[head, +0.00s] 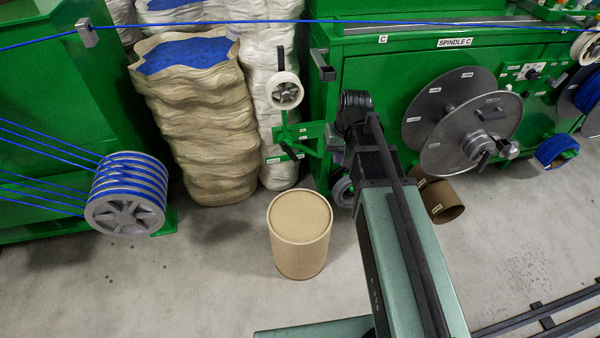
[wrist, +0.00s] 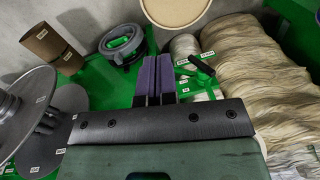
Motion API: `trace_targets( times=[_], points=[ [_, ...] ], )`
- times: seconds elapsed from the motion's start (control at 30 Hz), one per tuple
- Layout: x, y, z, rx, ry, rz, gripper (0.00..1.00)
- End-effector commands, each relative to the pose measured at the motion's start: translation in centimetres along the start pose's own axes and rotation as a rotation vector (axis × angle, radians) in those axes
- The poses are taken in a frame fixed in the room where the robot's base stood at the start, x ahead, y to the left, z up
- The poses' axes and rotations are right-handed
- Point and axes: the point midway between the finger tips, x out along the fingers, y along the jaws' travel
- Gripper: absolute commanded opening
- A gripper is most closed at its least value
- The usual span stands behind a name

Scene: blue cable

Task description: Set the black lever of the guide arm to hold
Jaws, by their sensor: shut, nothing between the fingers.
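The black lever (head: 298,149) of the guide arm (head: 285,115) sits low on its green bracket in the head view, to the left of my arm. The guide arm carries a white pulley above. In the wrist view the black lever (wrist: 201,65) lies slantwise to the right of my gripper (wrist: 154,62), apart from it. Small white labels surround it, too small to read. My gripper's purple fingers are together, with nothing between them. In the head view my gripper is hidden behind my own arm.
A round cardboard drum (head: 300,235) stands on the floor before the bracket. Lumpy sacks (head: 195,125) stand behind at the left. The green spindle machine (head: 400,60) with large grey discs (head: 470,130) is at the right. A blue cable (head: 220,24) runs across the top.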

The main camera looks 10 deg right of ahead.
Motion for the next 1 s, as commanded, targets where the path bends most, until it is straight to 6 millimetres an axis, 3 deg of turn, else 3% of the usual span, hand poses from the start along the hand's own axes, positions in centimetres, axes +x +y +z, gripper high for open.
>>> trace_targets(
  times=[0.03, 0.2, 0.3, 0.4, 0.5, 0.8, 1.0],
  points=[
    [5.0, 0.8, -2.8, -0.004, 0.014, -0.024, 0.00],
    [12.0, 2.0, -11.2, -0.044, 0.091, -0.132, 0.00],
    [14.4, 2.3, -16.4, -0.082, 0.152, -0.201, 0.00],
    [13.3, 1.6, -20.3, -0.133, 0.214, -0.259, 0.00],
    [12.6, 0.9, -21.4, -0.183, 0.266, -0.292, 0.00],
    [12.6, 0.9, -21.2, -0.202, 0.272, -0.286, 0.00],
    [14.5, 0.6, -21.6, -0.202, 0.271, -0.286, 0.00]
  ],
)
